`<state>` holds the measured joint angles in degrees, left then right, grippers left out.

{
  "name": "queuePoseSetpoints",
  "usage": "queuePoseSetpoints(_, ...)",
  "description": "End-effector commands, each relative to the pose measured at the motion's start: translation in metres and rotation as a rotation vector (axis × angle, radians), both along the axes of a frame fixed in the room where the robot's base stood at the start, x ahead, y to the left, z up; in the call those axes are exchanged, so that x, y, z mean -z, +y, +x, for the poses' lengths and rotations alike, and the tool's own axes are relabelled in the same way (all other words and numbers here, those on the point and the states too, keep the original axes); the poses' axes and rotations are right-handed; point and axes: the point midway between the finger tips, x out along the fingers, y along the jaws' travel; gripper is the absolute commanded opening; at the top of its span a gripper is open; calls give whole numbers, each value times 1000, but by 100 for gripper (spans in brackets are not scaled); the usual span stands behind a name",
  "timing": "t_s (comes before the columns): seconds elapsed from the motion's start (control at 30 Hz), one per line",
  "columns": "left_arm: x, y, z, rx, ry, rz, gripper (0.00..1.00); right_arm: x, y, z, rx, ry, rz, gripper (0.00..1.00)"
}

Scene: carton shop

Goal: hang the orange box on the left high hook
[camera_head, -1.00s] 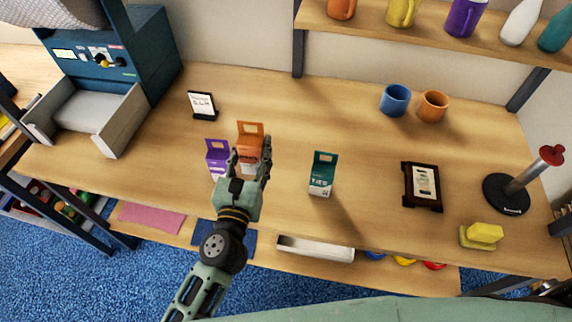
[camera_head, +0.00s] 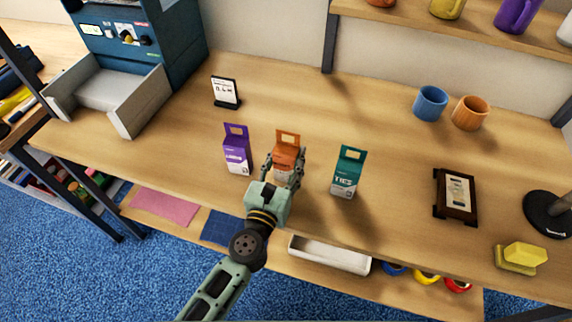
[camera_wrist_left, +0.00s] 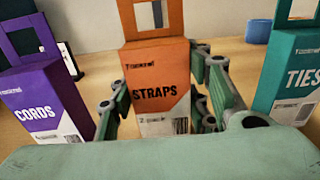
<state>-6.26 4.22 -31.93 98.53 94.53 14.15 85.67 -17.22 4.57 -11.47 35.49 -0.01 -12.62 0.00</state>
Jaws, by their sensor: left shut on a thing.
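The orange box (camera_head: 286,146) labelled STRAPS stands upright on the workbench, its hang tab with a cut-out on top. It also shows in the left wrist view (camera_wrist_left: 157,75). My left gripper (camera_head: 284,172) is shut on it, with one finger on each side; the left wrist view shows the same fingers (camera_wrist_left: 162,100). The box's lower part is partly hidden by the gripper. No hook shows in these frames. My right gripper is not in view.
A purple box (camera_head: 237,152) stands close on the left and a teal box (camera_head: 347,174) on the right.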

Motion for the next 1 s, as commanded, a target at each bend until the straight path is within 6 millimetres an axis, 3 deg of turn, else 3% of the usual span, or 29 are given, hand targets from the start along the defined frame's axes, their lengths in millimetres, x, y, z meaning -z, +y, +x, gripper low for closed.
queuePoseSetpoints(0.4,5,0,0,-1,-1,1,11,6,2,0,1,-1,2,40)
queuePoseSetpoints(0.43,4,0,0,-1,-1,1,47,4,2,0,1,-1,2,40)
queuePoseSetpoints(0.6,4,0,0,-1,0,1,62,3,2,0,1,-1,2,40)
queuePoseSetpoints(1.0,-1,0,0,0,-1,1,63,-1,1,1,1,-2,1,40)
